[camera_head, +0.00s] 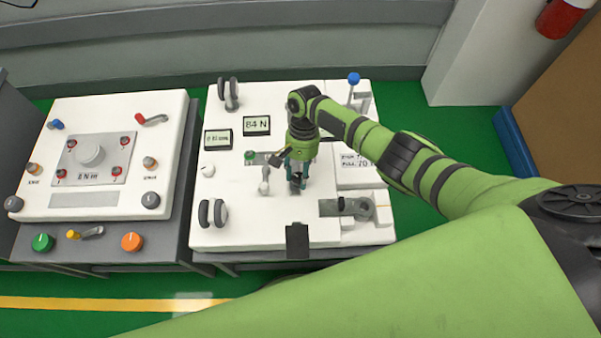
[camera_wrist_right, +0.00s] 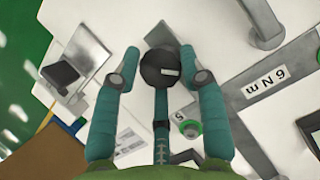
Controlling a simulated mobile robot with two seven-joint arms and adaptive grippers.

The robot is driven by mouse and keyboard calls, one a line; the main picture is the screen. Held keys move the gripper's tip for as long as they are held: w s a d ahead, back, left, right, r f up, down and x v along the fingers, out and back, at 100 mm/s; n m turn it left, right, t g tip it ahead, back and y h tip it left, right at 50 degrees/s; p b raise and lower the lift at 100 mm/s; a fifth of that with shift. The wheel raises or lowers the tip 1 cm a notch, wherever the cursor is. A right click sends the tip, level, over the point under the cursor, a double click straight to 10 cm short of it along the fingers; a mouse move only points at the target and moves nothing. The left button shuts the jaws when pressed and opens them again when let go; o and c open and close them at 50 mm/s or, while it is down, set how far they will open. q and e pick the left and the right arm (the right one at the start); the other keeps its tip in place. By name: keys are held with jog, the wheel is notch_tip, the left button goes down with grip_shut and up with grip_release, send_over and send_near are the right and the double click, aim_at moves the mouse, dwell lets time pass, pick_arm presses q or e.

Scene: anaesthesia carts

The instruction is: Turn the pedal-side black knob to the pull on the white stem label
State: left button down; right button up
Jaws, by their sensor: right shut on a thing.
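My right gripper (camera_head: 298,182) reaches down onto the white top of the right cart. Its teal fingers (camera_wrist_right: 162,76) are shut on a round black knob (camera_wrist_right: 160,68) with a small white mark on its top. In the head view the fingers mostly hide this knob. The black pedal (camera_head: 297,241) is at the cart's front edge, just in front of the gripper. The white label with stem and pull text (camera_head: 356,163) is right of the gripper; its figures are too small to read surely. My left gripper is not in view.
A green-capped part (camera_wrist_right: 190,128) is close beside the right-hand finger. A grey fitting (camera_head: 358,208) stands right of the pedal. Another cart (camera_head: 95,200) stands at left.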

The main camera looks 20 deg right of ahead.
jog(key=shift+a+n+g+h, duration=0.15)
jog(key=shift+a+n+h, duration=0.05)
jog(key=shift+n, duration=0.5)
jog(key=shift+a+n+g+h, duration=0.15)
jog(key=shift+a+n+h, duration=0.05)
jog(key=shift+n, duration=0.5)
jog(key=shift+s, duration=0.15)
jog(key=o, duration=1.1)
jog(key=shift+r, duration=0.15)
jog(key=shift+d, duration=0.15)
jog(key=v, duration=1.2)
